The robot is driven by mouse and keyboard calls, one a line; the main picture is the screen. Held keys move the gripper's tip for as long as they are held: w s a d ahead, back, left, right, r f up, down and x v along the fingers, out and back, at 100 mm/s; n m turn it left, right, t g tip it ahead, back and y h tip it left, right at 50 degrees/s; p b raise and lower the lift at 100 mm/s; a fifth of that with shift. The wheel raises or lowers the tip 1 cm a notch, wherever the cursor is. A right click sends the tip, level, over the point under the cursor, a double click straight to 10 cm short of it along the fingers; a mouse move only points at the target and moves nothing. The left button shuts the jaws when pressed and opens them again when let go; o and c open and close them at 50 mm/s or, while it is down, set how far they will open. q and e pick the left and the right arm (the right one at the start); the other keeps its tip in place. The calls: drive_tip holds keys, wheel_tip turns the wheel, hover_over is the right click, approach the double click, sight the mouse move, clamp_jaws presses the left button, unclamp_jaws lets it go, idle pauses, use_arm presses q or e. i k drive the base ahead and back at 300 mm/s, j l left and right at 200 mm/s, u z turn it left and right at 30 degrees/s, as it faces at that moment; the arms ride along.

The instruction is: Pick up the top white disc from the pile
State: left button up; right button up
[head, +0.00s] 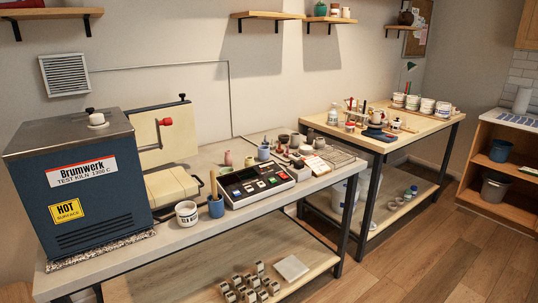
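I cannot clearly make out a pile of white discs. A small pale round piece (306,150) sits among cups on the near workbench, but it is too small to tell if it is a disc or part of a pile. Neither of my grippers is in view.
The near workbench (185,236) carries a blue test kiln (78,190), a white labelled jar (187,214), a blue cup (216,206) and a control box (256,184). A second bench (440,129) holds tubs and bottles. Wooden floor (410,270) is clear at the front right.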

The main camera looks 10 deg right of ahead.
sight(306, 149)
drive_tip(key=i+l+u, duration=0.1)
drive_tip(key=u, duration=0.2)
drive_tip(key=l+u, duration=0.15)
drive_tip(key=u, duration=0.2)
drive_tip(key=i+l+u, duration=0.15)
drive_tip(key=l, duration=0.25)
drive_tip(key=i+l+u, duration=0.1)
drive_tip(key=l, duration=0.3)
drive_tip(key=i+l+u, duration=0.15)
drive_tip(key=l, duration=0.25)
drive_tip(key=i+l+u, duration=0.1)
drive_tip(key=l, duration=0.35)
drive_tip(key=i+l+u, duration=0.15)
drive_tip(key=l, duration=0.25)
drive_tip(key=k, duration=0.05)
